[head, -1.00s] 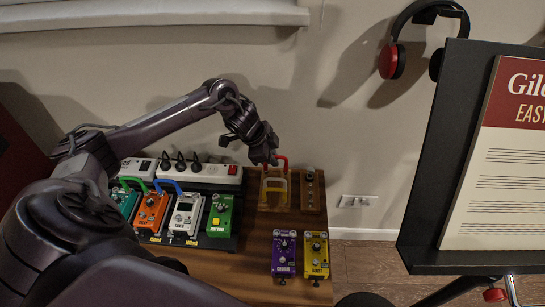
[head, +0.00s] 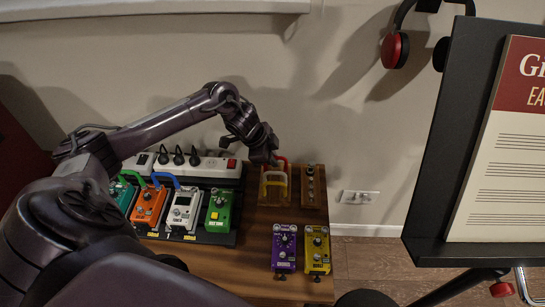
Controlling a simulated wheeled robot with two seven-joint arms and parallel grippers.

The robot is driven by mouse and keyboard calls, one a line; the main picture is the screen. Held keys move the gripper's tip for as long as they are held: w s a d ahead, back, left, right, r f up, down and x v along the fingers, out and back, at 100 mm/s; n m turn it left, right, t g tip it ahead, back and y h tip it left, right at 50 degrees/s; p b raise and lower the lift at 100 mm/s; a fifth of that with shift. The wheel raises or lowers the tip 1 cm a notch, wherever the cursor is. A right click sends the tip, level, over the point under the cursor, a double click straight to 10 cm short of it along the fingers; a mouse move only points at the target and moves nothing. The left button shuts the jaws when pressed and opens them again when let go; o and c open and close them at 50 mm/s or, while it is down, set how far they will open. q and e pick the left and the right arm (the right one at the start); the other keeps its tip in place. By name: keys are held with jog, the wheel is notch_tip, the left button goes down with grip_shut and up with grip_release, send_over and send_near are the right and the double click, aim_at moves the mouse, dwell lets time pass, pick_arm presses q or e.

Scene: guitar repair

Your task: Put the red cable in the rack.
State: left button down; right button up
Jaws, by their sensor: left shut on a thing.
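The rack is a small wooden stand (head: 275,201) on the wooden table, beside the power strip. The red cable (head: 283,160) is a short curved piece at the top of the rack. My left gripper (head: 272,160) is shut on it, just above the rack. The gripper hides part of the cable, so I cannot tell whether its lower end is seated in the rack. A pale yellow cable (head: 275,180) stands in front of it in the rack. My right gripper is not in view.
A pedalboard (head: 215,238) with several pedals, a green cable (head: 134,178) and a blue cable (head: 166,178) are at left. A power strip (head: 205,165) lies behind. Purple (head: 284,246) and yellow (head: 316,247) pedals stand in front. A wooden block with knobs (head: 310,190) is right of the rack.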

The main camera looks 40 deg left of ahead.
pick_arm(q)
jog(key=shift+p, duration=0.8)
dwell(0.9)
jog(key=shift+f+b, duration=0.45)
jog(key=shift+f, duration=0.65)
dwell(0.6)
jog(key=c, duration=1.4)
grip_release()
jog(key=shift+c, duration=0.2)
jog(key=shift+o, duration=0.2)
jog(key=o, duration=0.4)
jog(key=shift+c, duration=0.2)
